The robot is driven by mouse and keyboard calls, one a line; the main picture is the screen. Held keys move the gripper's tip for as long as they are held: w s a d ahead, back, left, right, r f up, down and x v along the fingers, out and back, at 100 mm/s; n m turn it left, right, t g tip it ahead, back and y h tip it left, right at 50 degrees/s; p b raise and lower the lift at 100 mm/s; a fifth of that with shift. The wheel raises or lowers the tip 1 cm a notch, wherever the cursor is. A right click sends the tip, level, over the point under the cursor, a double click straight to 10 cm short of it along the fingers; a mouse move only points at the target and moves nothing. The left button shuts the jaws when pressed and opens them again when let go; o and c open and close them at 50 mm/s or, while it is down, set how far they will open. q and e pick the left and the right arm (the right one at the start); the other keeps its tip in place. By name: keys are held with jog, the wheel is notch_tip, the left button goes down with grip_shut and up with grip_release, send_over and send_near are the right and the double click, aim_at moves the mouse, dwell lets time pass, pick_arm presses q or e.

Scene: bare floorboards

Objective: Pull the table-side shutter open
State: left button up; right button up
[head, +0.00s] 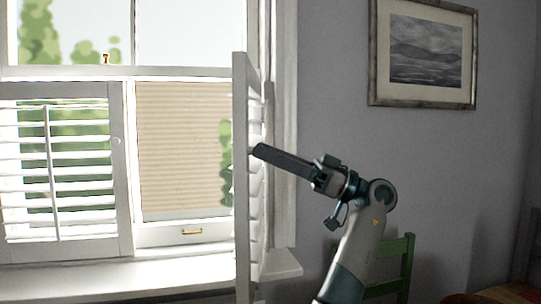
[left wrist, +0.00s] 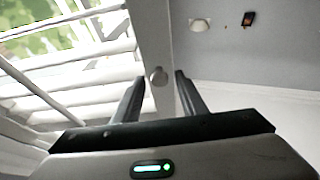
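The right-hand white louvred shutter (head: 241,180) stands swung out from the window, seen nearly edge-on in the head view. In the left wrist view, my left gripper (left wrist: 160,82) is open, with a finger on each side of a small round knob (left wrist: 158,76) on the shutter's frame (left wrist: 154,40). Gaps show beside the knob; contact cannot be told. My right gripper is in neither view.
The left-hand shutter (head: 60,175) lies flat across its window half and has a small knob. A beige blind (head: 183,140) hangs behind the right half. A sill (head: 130,277) runs below. A green chair (head: 398,262) stands behind my arm; a framed picture (head: 424,50) hangs above.

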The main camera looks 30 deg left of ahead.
pick_arm(q)
jog(key=shift+d+f, duration=0.1)
